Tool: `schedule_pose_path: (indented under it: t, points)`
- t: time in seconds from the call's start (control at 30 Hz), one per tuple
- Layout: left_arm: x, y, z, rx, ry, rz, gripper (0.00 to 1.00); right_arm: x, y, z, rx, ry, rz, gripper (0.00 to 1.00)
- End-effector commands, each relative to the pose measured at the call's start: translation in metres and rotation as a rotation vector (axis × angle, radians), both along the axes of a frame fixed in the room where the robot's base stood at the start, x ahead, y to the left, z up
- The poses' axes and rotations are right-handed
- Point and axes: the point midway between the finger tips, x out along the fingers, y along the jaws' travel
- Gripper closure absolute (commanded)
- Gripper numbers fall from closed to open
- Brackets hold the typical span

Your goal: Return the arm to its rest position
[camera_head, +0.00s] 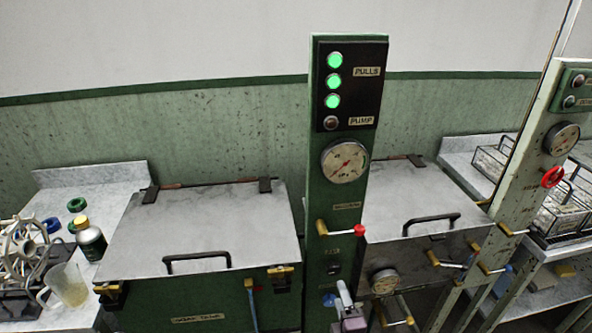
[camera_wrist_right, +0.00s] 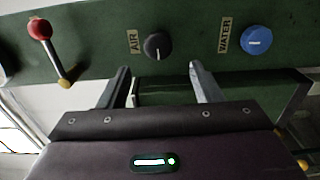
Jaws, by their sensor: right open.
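My right gripper (camera_head: 352,306) is at the lower edge of the head view, in front of the green control column (camera_head: 345,225). In the right wrist view my right gripper (camera_wrist_right: 161,80) is open, its two fingers apart with nothing between them. The black AIR knob (camera_wrist_right: 158,46) lies just beyond the fingertips, toward the middle. The blue WATER knob (camera_wrist_right: 256,40) is to its right, and a red-tipped lever (camera_wrist_right: 42,32) is to the left. My left gripper is in neither view.
Lidded tanks stand left (camera_head: 205,232) and right (camera_head: 425,215) of the column. A red-knobbed lever (camera_head: 340,230) juts from the column above my gripper. A bottle (camera_head: 91,243) and beaker (camera_head: 67,285) stand far left. Wire racks (camera_head: 560,212) are far right.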

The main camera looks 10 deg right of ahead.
Motion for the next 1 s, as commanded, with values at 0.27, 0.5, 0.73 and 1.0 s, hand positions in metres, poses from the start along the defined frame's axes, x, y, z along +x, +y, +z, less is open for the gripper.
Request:
schedule_pose_path:
  t: [0.27, 0.5, 0.73, 1.0]
  points:
    - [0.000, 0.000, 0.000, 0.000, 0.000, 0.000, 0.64, -0.029, -0.031, -0.117, 0.202, 0.287, -0.078, 0.41]
    - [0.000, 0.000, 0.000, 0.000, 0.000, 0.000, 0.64, -0.129, -0.066, -0.268, 0.536, 0.688, -0.311, 0.41]
    - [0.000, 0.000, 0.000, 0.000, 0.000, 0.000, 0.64, -0.272, -0.075, -0.370, 0.836, 1.012, -0.642, 0.41]
    - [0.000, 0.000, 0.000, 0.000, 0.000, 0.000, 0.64, -0.400, -0.061, -0.414, 1.045, 1.218, -0.967, 0.41]
